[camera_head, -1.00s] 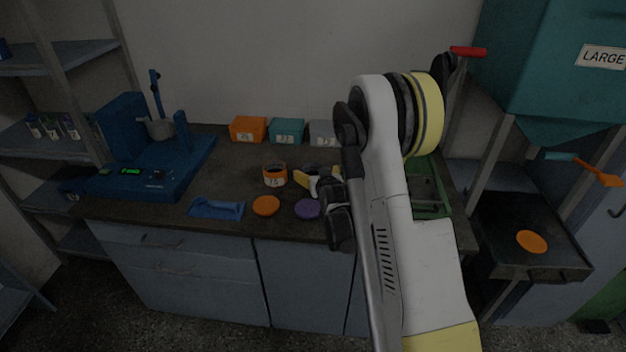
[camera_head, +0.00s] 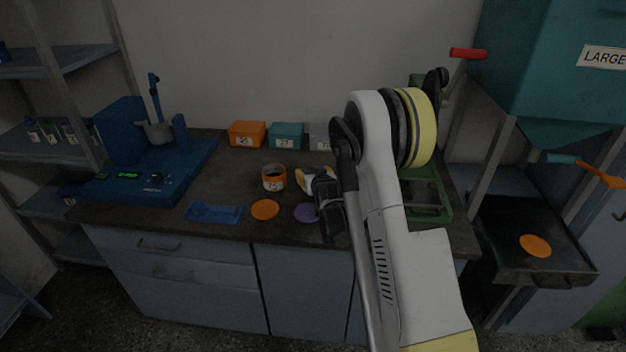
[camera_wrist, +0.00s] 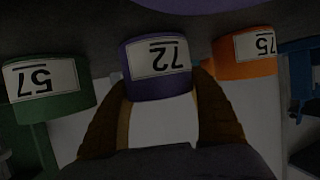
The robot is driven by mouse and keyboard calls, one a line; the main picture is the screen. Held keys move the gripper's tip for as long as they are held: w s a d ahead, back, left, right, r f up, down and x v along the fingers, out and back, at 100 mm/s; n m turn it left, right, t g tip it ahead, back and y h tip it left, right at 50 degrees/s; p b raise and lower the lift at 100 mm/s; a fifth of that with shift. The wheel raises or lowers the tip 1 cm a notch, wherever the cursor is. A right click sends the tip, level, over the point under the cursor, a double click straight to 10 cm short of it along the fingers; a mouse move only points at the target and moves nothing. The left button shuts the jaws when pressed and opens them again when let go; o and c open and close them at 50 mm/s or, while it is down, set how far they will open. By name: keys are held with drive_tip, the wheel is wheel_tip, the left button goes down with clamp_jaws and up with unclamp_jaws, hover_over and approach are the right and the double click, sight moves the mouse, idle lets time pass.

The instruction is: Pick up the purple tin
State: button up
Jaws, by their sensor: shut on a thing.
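The purple tin (camera_wrist: 160,70), with a white label reading 72, shows upside down in the wrist view. It sits between the two fingers of my gripper (camera_wrist: 163,112), which are shut on its sides. In the head view my gripper (camera_head: 318,181) is over the worktop, just right of an orange tin (camera_head: 274,178), and it and my arm hide most or all of the purple tin. I cannot tell whether the tin is clear of the worktop. A purple lid (camera_head: 306,212) lies in front of my gripper.
In the wrist view a green tin (camera_wrist: 45,85) labelled 57 and the orange tin (camera_wrist: 246,52) labelled 75 flank the purple one closely. An orange lid (camera_head: 265,210) and a blue holder (camera_head: 214,213) lie at the front edge. Several small boxes (camera_head: 286,135) stand along the wall.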

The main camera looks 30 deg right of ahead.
drive_tip(key=shift+r, duration=0.1)
wheel_tip(320, 180, up, 5)
drive_tip(key=p, duration=0.2)
drive_tip(key=shift+p, duration=0.4)
drive_tip(key=s+d+r+p, duration=0.3)
drive_tip(key=s+d+r, duration=0.3)
drive_tip(key=s, duration=0.3)
drive_tip(key=shift+s+d+p, duration=0.2)
drive_tip(key=shift+d+p, duration=0.1)
drive_tip(key=shift+d, duration=0.1)
